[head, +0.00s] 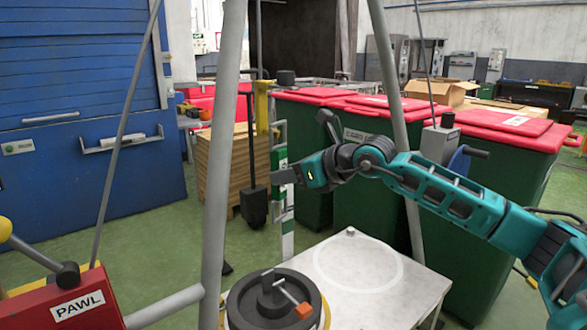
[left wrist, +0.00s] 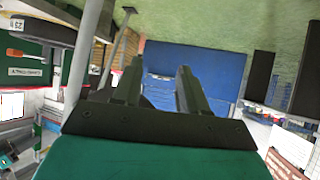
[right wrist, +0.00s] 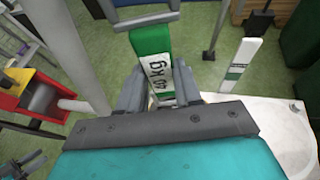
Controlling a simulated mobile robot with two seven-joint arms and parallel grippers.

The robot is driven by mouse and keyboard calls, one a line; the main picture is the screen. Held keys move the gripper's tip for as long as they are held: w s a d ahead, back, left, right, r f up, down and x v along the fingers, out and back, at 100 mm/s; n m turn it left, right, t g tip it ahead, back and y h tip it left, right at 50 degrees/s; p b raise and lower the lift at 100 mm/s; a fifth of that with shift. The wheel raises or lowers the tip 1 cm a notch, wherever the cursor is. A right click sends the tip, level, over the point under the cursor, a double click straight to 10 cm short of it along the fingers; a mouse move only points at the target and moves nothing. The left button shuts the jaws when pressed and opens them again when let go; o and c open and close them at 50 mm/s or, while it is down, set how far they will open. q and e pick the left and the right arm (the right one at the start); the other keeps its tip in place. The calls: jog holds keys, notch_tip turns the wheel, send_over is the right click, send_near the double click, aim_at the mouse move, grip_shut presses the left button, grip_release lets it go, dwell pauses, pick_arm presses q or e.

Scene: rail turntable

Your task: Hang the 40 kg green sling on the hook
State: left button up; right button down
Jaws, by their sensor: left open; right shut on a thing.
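The green sling, marked 40 kg in black on white, shows in the right wrist view (right wrist: 152,50) between the fingers of my right gripper (right wrist: 156,85). In the head view my right gripper (head: 283,177) is at the end of the teal arm, near the middle, with the green sling (head: 279,158) at its tips. A grey bar (right wrist: 146,20) crosses the top of the sling; I cannot tell if it touches. I cannot make out the hook with certainty. My left gripper (left wrist: 160,75) is open and empty in the left wrist view, and is outside the head view.
A dark upright bar ends in a black block (head: 254,205), beside a yellow bracket (head: 262,105). Grey frame legs (head: 222,150) stand close by. Below are a white table (head: 405,300) and a black round part (head: 255,305). A red PAWL box (head: 75,310) is at lower left. Red-lidded bins (head: 370,185) stand behind.

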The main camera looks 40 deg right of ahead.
jog(key=shift+w+a+r+p, duration=0.15)
jog(key=shift+w+p, duration=0.4)
jog(key=shift+w, duration=0.3)
pick_arm(q)
jog(key=shift+s+a, duration=0.2)
jog(key=shift+s, duration=0.05)
pick_arm(e)
jog(key=shift+w+f, duration=0.75)
pick_arm(q)
jog(key=shift+d+r, duration=0.1)
jog(key=shift+d, duration=0.05)
jog(key=shift+w+r, duration=0.1)
jog(key=shift+w, duration=0.05)
pick_arm(e)
jog(key=c, duration=0.7)
grip_release()
jog(key=shift+f, duration=0.1)
pick_arm(q)
jog(key=shift+d+f+b, duration=0.35)
jog(key=shift+f+b, duration=0.35)
jog(key=shift+b, duration=0.75)
pick_arm(e)
jog(key=v, duration=1.3)
